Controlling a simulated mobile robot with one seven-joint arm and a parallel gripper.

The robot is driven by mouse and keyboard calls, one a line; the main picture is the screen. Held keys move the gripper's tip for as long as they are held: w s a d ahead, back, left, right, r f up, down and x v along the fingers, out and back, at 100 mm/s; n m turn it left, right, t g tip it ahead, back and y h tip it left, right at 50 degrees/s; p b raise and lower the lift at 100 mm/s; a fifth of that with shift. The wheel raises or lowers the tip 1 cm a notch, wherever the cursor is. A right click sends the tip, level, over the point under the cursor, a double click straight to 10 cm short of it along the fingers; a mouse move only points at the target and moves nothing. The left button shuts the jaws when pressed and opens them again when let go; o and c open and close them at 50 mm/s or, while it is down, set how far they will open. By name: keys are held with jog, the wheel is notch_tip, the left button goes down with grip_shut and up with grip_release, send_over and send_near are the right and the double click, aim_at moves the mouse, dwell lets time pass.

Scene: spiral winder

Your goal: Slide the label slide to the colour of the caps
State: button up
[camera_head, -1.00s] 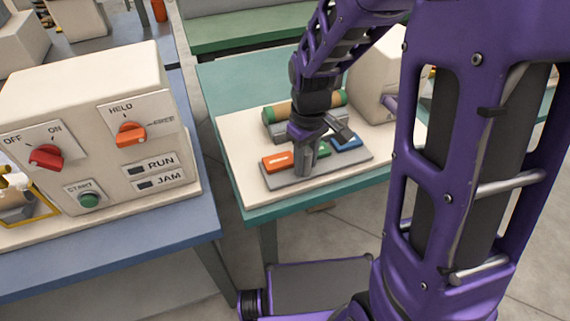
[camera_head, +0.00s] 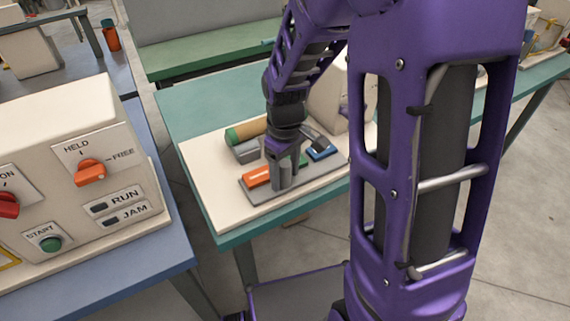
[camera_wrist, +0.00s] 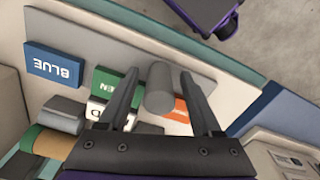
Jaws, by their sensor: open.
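A grey plate (camera_head: 250,188) carries an orange label (camera_head: 257,176), a green label (camera_head: 303,158) mostly hidden by my gripper, and a blue label (camera_head: 320,151). The wrist view shows the blue label (camera_wrist: 54,66) reading BLUE, the green label (camera_wrist: 115,84) ending in EN, and part of the orange label (camera_wrist: 181,108). A grey round knob (camera_wrist: 160,88) stands between my open gripper fingers (camera_wrist: 160,76), around the green-orange side. A white piece with dark lettering (camera_wrist: 96,110) is partly hidden. A brown roll (camera_head: 252,129) behind has a green end (camera_head: 232,136).
The plate lies on a cream board (camera_head: 205,165) on a teal table (camera_head: 200,100). A cream machine housing (camera_head: 328,100) stands behind right. A control box (camera_head: 60,130) with HELD/FREE switch, START button, RUN and JAM indicators stands left on a blue table (camera_head: 110,270).

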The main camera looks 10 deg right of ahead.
notch_tip(320, 180, up, 17)
jog(key=p, duration=0.3)
jog(key=shift+r, duration=0.2)
